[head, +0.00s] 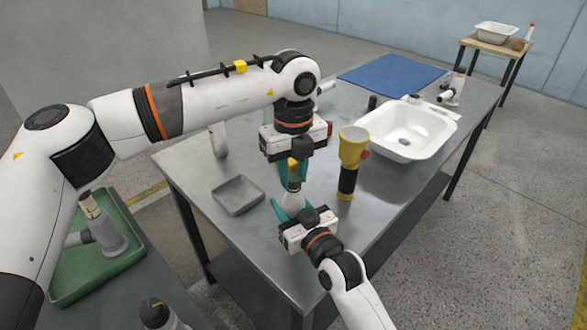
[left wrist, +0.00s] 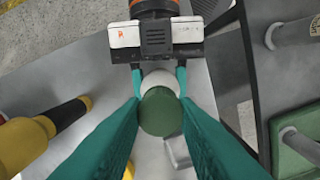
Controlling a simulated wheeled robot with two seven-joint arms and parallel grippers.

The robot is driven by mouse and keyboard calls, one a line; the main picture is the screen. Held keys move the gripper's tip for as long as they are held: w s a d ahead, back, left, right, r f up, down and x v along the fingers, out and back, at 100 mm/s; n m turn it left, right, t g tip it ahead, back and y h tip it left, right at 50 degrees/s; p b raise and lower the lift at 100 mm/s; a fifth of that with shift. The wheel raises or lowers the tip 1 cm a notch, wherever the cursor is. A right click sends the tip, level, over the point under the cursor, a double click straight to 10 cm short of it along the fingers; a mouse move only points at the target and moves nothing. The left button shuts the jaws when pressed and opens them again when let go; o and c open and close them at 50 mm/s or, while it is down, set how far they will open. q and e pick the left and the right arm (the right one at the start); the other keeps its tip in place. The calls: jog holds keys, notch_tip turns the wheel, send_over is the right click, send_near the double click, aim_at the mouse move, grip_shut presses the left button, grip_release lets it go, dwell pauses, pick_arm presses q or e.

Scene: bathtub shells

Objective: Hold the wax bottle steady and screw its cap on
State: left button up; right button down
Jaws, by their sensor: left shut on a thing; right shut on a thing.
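The wax bottle (head: 293,202) is pale, stands upright over the steel table and is partly hidden by my grippers. My right gripper (head: 290,212) is shut on its body from the near side. It also shows in the left wrist view (left wrist: 159,78), its fingers on either side of the white bottle (left wrist: 160,78). The cap (left wrist: 161,112) is round and dark green. My left gripper (head: 294,181) points down above the bottle, shut on the cap. The cap lines up closely with the bottle top. I cannot tell whether its threads are engaged.
A yellow and black torch-like object (head: 351,155) stands just right of the grippers. A grey tray (head: 238,194) lies to their left. A white basin (head: 409,130) and a blue mat (head: 392,75) are farther back. A green tray (head: 126,258) stands on the left-hand bench.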

pick_arm(q)
jog(key=m, duration=1.9)
jog(key=shift+m, duration=0.4)
jog(key=m, duration=1.2)
jog(key=shift+m, duration=0.3)
jog(key=m, duration=1.2)
jog(key=shift+f+m, duration=0.1)
jog(key=shift+m, duration=0.2)
jog(key=m, duration=0.6)
jog(key=shift+m, duration=0.4)
